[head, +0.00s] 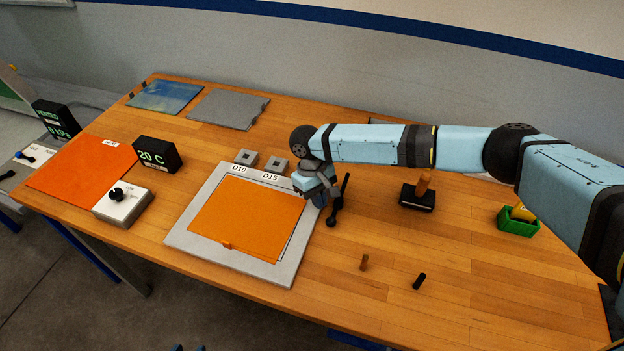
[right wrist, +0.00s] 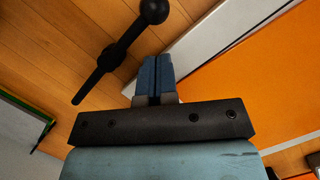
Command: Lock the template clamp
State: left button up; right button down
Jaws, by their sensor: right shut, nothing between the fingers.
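The template clamp looks to be the black lever (head: 339,200) with a ball knob, at the right edge of a grey frame (head: 190,236) that holds an orange sheet (head: 246,218). Its rod slants and its ball is at the near end. In the right wrist view the lever (right wrist: 116,58) lies left of my fingers, with its ball at the top. My right gripper (head: 320,204) is shut and empty beside the lever, on its left in the head view. In the right wrist view its fingertips (right wrist: 157,62) are together, with a gap to the rod. My left gripper is not in view.
Blocks marked D10 (head: 246,157) and D15 (head: 277,164) stand behind the frame. A wooden-handled black stamp-like tool (head: 417,198), a green box (head: 517,221) and two small pegs, brown (head: 364,262) and black (head: 419,281), are to the right. A knob box (head: 123,206) stands left.

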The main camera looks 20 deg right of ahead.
jog(key=shift+s+d, duration=0.35)
jog(key=shift+s, duration=0.7)
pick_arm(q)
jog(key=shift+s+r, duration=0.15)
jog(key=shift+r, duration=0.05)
pick_arm(e)
jog(key=shift+f, duration=0.15)
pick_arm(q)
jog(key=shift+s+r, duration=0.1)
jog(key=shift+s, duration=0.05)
pick_arm(e)
jog(key=shift+d, duration=0.1)
jog(key=shift+s+n, duration=0.25)
jog(key=shift+n, duration=0.25)
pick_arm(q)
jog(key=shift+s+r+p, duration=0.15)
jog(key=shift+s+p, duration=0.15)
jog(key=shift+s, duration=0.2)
pick_arm(e)
jog(key=shift+d, duration=0.1)
